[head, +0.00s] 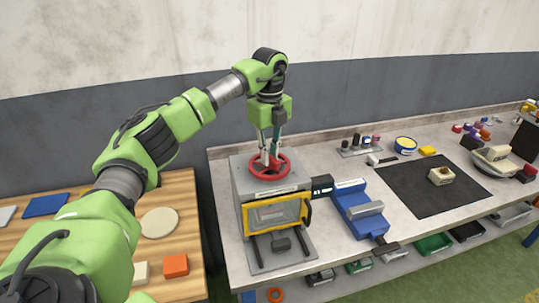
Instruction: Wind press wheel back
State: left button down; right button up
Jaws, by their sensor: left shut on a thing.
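The press is a grey box (239,183) with a yellow-framed window (272,214) on its front, standing at the left end of the grey bench. Its red press wheel (285,177) lies flat on top. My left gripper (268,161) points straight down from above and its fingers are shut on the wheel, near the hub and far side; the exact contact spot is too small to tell. My right gripper does not show.
A blue vise (359,209) stands right of the press. A black mat (420,196) with a beige block (440,176) lies further right. A wooden table (187,212) with an orange block (175,265) is at the left. Bins sit below the bench.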

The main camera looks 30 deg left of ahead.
pick_arm(q)
jog(key=n, duration=0.6)
jog(key=shift+r, duration=0.1)
jog(key=n, duration=0.5)
jog(key=shift+n+b, duration=0.3)
jog(key=shift+n, duration=0.1)
jog(key=c, duration=2)
grip_release()
jog(key=shift+c, duration=0.2)
notch_tip(320, 180, up, 12)
jog(key=shift+w+d, duration=0.1)
